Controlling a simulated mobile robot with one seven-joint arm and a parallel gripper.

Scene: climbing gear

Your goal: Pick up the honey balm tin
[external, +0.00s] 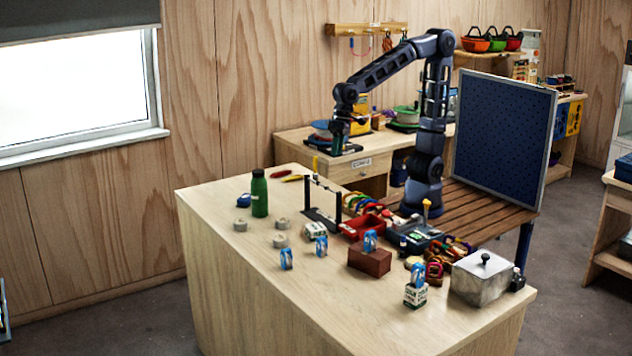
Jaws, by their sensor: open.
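Several small round pale grey pieces lie on the left part of the wooden counter (225,290): one at the left (240,225), one further right (282,223) and one nearer the front (280,240). They could be tins or tape rolls. They are too small to read, so I cannot tell which thing is the honey balm tin. My gripper (338,148) hangs from the raised arm, high above the counter's far side and well apart from these pieces. It looks open and empty, with its fingers pointing down.
A green bottle (259,194) stands behind the round pieces. A dark stand (322,205), red tray (362,226), brown block (369,260), metal box (482,279) and small blue-and-white items (286,259) crowd the middle and right. The counter's front left is clear. A blue pegboard (503,135) stands behind.

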